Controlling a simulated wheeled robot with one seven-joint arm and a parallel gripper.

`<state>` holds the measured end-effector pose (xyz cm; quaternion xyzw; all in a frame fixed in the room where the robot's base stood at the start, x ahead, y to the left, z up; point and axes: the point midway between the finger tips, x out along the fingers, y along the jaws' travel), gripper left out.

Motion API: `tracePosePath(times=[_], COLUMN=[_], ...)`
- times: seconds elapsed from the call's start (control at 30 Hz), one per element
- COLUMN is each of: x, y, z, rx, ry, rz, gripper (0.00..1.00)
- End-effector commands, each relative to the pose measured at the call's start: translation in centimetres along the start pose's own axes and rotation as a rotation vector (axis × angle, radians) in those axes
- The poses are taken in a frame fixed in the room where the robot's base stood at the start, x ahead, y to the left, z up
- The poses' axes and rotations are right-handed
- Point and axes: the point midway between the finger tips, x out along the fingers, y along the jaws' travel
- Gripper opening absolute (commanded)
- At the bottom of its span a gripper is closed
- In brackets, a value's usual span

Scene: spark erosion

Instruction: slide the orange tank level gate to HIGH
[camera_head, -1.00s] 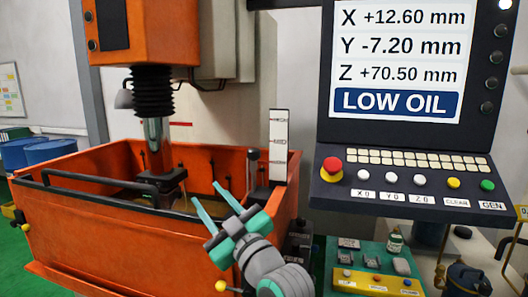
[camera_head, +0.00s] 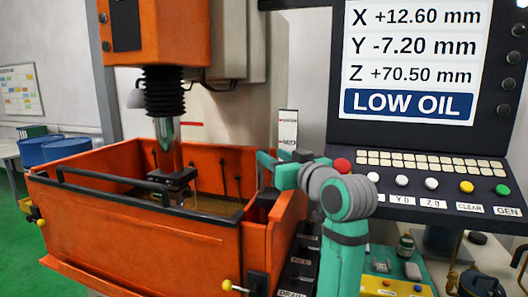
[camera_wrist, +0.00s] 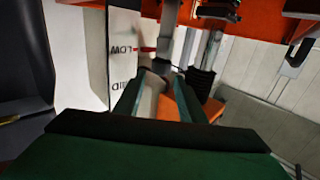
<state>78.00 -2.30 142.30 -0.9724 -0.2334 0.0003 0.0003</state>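The orange tank (camera_head: 150,235) stands at left in the head view, with a white level scale (camera_head: 288,122) upright at its right end. In the wrist view the scale (camera_wrist: 122,60) appears upside down, with LOW, another label and a red mark beside LOW. My gripper (camera_head: 267,160) is at the tank's right end, just in front of the scale. In the wrist view its two teal fingers (camera_wrist: 158,88) are apart. A pale grey upright part shows between or just beyond them; contact cannot be told. The gate's handle is not clearly visible in the head view, where my gripper covers that area.
The control console (camera_head: 440,185) with a red stop button stands close to the right of my arm. Its screen (camera_head: 410,60) reads LOW OIL. The machine's spindle column (camera_head: 165,100) comes down into the tank. A dark rail (camera_head: 150,200) runs along the tank's front.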

Motion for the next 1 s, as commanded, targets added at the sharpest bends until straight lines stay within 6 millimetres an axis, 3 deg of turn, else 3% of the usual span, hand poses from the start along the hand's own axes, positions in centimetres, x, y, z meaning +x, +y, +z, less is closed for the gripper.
tracePosePath(times=[0.2, 0.4, 0.8, 0.93, 1.0], x=[3.9, 5.9, 6.5, 6.5, 6.5], y=[-0.2, 0.0, 0.0, 0.0, 0.0], z=[0.1, 0.0, 0.1, 0.0, 0.0], rx=[0.0, 0.0, -0.001, -0.001, -0.001], ry=[-0.002, 0.0, 0.0, 0.0, 0.0], rz=[-0.003, -0.001, 0.0, 0.0, 0.0], gripper=[0.37, 0.37, 0.37, 0.06, 0.0])
